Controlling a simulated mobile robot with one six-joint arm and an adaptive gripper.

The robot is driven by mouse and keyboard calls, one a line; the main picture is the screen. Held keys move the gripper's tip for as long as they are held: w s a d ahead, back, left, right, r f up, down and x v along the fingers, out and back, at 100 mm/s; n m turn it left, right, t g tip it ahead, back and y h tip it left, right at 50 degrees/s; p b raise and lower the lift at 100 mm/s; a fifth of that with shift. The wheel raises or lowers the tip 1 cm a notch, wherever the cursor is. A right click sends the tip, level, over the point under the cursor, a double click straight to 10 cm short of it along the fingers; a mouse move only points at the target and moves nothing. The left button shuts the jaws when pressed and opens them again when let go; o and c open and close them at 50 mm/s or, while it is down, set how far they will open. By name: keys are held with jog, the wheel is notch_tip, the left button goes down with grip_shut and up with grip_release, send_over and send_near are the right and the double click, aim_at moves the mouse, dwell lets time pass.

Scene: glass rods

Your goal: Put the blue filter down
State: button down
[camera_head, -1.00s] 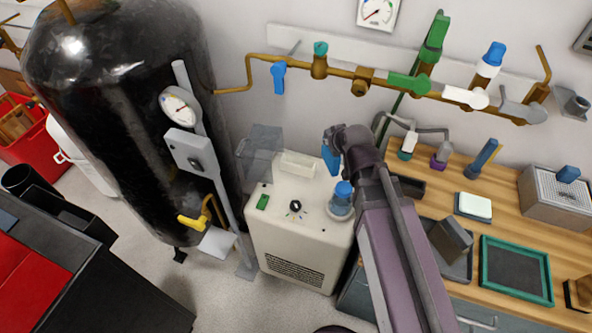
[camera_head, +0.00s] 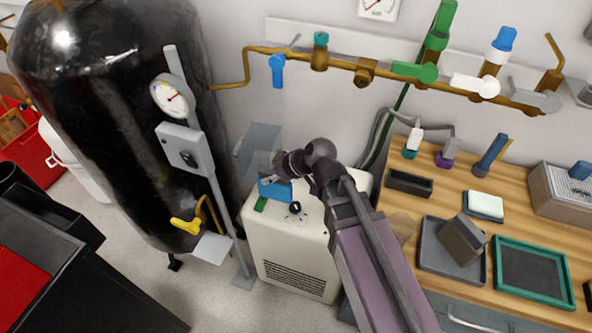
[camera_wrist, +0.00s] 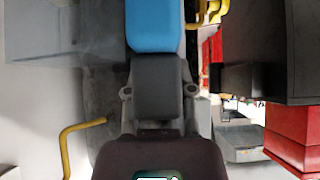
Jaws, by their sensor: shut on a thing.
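The blue filter (camera_head: 275,190) is at the end of my gripper (camera_head: 284,178), over the top of the white machine (camera_head: 292,245), at its back left. My gripper is shut on the filter. In the wrist view the filter (camera_wrist: 155,25) stands at the top, beyond the dark finger (camera_wrist: 157,90). The filter and my gripper hide the shallow opening in the machine's top. I cannot tell whether the filter touches the machine.
A clear raised lid (camera_head: 257,150) stands behind the machine's left side.

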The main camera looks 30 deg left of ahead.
jog(key=shift+w, duration=0.1)
jog(key=w+a+f+b, duration=0.2)
jog(key=w, duration=1.6)
jog(key=shift+f, duration=0.2)
jog(key=shift+f+b, duration=2.35)
jog(key=shift+b, duration=0.15)
jog(key=shift+c, duration=2.2)
grip_release()
